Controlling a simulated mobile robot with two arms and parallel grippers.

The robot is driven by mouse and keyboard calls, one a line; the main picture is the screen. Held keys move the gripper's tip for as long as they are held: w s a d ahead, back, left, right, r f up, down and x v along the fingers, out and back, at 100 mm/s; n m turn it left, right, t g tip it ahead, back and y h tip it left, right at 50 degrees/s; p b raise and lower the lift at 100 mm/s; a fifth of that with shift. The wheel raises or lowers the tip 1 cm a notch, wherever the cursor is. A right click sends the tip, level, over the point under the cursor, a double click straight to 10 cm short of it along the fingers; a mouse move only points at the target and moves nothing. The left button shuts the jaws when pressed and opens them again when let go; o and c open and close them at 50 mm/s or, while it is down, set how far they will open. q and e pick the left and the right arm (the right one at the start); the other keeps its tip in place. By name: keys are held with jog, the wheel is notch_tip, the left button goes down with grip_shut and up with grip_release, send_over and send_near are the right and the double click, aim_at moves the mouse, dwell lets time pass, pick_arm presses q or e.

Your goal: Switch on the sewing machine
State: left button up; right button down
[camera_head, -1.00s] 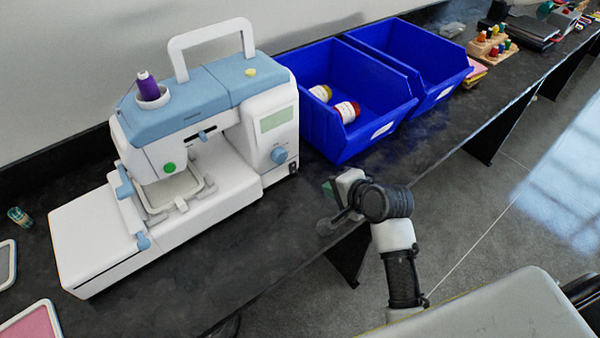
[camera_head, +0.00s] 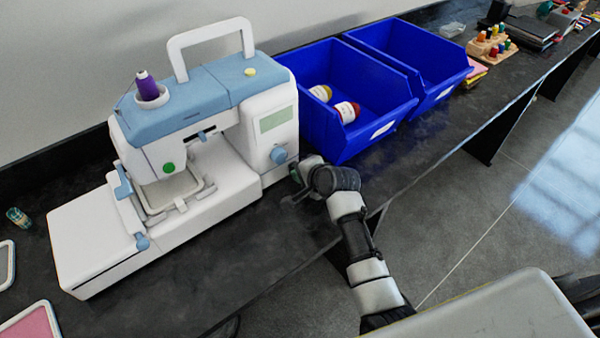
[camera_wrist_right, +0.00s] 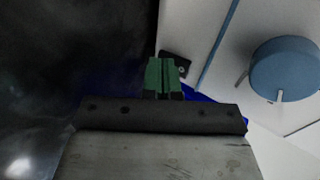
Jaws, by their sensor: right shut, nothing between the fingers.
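The white and blue sewing machine (camera_head: 185,120) stands on the dark bench. Its blue dial (camera_head: 279,155) is on the right end and also shows in the right wrist view (camera_wrist_right: 285,70). A small black switch (camera_wrist_right: 177,64) is on the machine's white side, low and left of the dial in the right wrist view. My right gripper (camera_wrist_right: 164,76) has green fingertips, shut and empty, in front of the switch and partly covering it. I cannot tell whether they touch. In the head view the right gripper (camera_head: 294,182) is beside the machine's lower right corner. My left gripper is not in view.
Two blue bins (camera_head: 345,85) stand just right of the machine; the nearer holds spools. A purple thread spool (camera_head: 147,86) sits on top of the machine. The bench front (camera_head: 235,260) is clear. Framed pieces (camera_head: 32,322) lie at the far left.

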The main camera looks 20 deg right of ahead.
jog(key=shift+f, duration=0.15)
jog(key=shift+w, duration=0.1)
dwell(0.3)
jog(key=shift+a+r+p, duration=0.1)
jog(key=shift+r+p, duration=0.85)
jog(key=shift+r, duration=0.05)
jog(key=shift+f, duration=0.1)
